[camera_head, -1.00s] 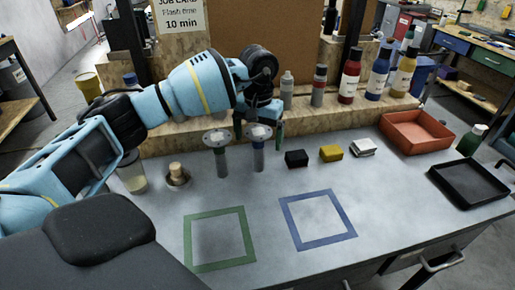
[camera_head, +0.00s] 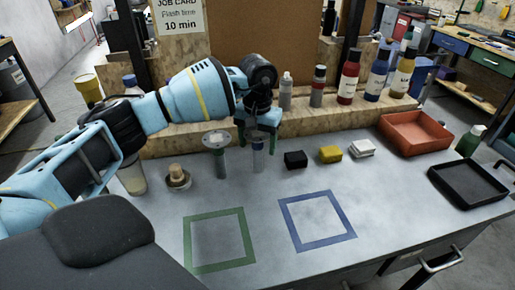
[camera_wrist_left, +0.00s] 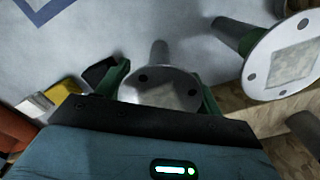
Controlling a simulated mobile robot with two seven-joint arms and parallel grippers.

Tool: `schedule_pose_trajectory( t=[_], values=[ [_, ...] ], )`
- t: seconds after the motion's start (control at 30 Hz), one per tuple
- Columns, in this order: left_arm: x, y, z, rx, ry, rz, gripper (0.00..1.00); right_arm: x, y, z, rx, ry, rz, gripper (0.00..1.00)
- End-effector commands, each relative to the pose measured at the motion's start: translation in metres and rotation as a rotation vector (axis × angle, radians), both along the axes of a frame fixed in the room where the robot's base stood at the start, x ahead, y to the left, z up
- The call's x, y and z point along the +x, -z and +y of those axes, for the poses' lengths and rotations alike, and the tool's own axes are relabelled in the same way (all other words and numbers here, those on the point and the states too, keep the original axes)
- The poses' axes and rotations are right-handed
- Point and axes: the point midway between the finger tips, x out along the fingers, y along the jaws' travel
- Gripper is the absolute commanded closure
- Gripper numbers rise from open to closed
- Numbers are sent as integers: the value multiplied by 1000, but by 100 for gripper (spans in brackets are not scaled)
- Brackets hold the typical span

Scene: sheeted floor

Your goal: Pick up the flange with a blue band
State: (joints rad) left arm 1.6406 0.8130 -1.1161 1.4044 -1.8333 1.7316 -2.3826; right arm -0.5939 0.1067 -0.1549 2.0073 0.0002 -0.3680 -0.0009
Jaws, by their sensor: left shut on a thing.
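The flange with a blue band (camera_head: 258,160) is upright at the back of the bench, a grey stem under a round plate. My left gripper (camera_head: 257,142) is over it from above, fingers on both sides, shut on it. My gripper hides its top plate in the head view. In the left wrist view the round plate (camera_wrist_left: 160,90) shows between the green fingers of my gripper (camera_wrist_left: 163,82). I cannot tell whether its foot touches the bench. A second flange with a green band (camera_head: 217,157) stands just left. My right gripper is not in view.
A green square outline (camera_head: 187,240) and a blue square outline (camera_head: 350,222) mark the clear front bench. Black (camera_head: 295,160), yellow (camera_head: 330,154) and white (camera_head: 361,149) blocks lie to the right, by a red bin (camera_head: 415,145) and black tray (camera_head: 468,202). Bottles line the back ledge.

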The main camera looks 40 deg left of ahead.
Motion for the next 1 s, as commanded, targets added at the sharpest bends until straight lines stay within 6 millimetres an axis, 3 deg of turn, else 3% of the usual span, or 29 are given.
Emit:
schedule_pose_trajectory(
  t=[0.27, 0.47, 1.0],
  values=[
    [1, -9, 0, 0, 0, -2, 62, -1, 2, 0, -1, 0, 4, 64],
    [1, -34, 0, -1, 0, -4, 62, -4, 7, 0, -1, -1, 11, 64],
    [32, -45, -120, -1, 4, 1, 62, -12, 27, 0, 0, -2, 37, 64]
  ],
)
